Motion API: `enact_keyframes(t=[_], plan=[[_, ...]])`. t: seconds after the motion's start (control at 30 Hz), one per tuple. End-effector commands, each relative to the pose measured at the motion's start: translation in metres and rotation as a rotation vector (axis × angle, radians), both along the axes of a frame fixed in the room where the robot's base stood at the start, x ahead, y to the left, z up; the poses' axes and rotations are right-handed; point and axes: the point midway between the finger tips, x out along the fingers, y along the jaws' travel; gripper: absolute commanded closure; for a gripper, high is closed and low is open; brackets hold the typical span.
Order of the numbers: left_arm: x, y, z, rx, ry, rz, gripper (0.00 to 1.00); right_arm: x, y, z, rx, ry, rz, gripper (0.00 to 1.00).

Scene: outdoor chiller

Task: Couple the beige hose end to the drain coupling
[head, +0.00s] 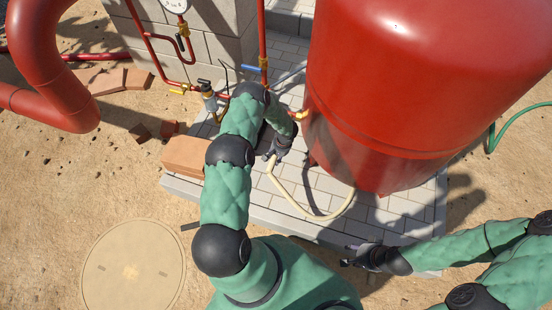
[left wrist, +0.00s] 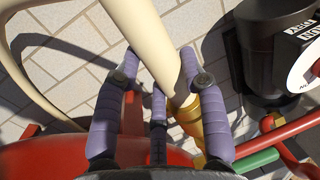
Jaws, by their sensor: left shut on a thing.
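The beige hose (head: 325,217) loops over the paving from the foot of the red tank up to my left gripper (head: 272,156). In the left wrist view, the purple fingers of my left gripper (left wrist: 156,85) are shut on the beige hose (left wrist: 150,40) close to its end. A brass piece (left wrist: 190,117) shows just beyond the hose end; I cannot tell whether it belongs to the hose or is the drain coupling. In the head view, a brass fitting (head: 301,114) sticks out of the tank's left side near my left gripper. My right gripper (head: 346,257) is empty, its fingers apart, low over the slab's front edge.
The red tank (head: 415,80) stands close to the right of my left gripper. Pipes with a blue-handled valve (head: 252,69) and a gauge (head: 176,5) stand behind. Terracotta blocks (head: 184,155) lie to the left. A round cover (head: 133,268) lies in the open sand.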

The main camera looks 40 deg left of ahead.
Motion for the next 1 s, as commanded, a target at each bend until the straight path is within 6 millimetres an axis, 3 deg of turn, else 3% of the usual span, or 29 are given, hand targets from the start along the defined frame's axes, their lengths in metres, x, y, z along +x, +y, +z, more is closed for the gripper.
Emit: enact_keyframes(t=[0.23,0.27,0.33,0.6,0.7,1.0], plan=[[0.0034,0.0011,0.0005,0.000,0.000,0.000,1.00,0.0000,0.0000,-0.0014,0.000,0.000,0.000,0.60],[0.0033,0.0010,0.0005,0.000,0.000,0.000,0.53,0.0000,0.0000,-0.0014,0.000,0.000,0.000,0.60],[0.0031,0.0011,0.0006,0.000,0.000,0.000,0.33,-0.0001,0.0000,-0.0014,0.000,0.000,0.000,0.60],[0.0030,0.0010,0.0004,0.000,0.000,0.000,0.31,-0.0001,0.0000,-0.0014,0.000,0.000,0.000,0.60],[0.0025,0.0006,-0.0002,0.000,0.001,-0.001,0.08,0.0000,0.0000,-0.0014,0.000,0.000,0.000,0.60],[0.0056,0.0016,0.0014,0.001,-0.006,0.000,0.08,0.0000,0.0000,-0.0014,0.000,0.000,0.000,0.60]])
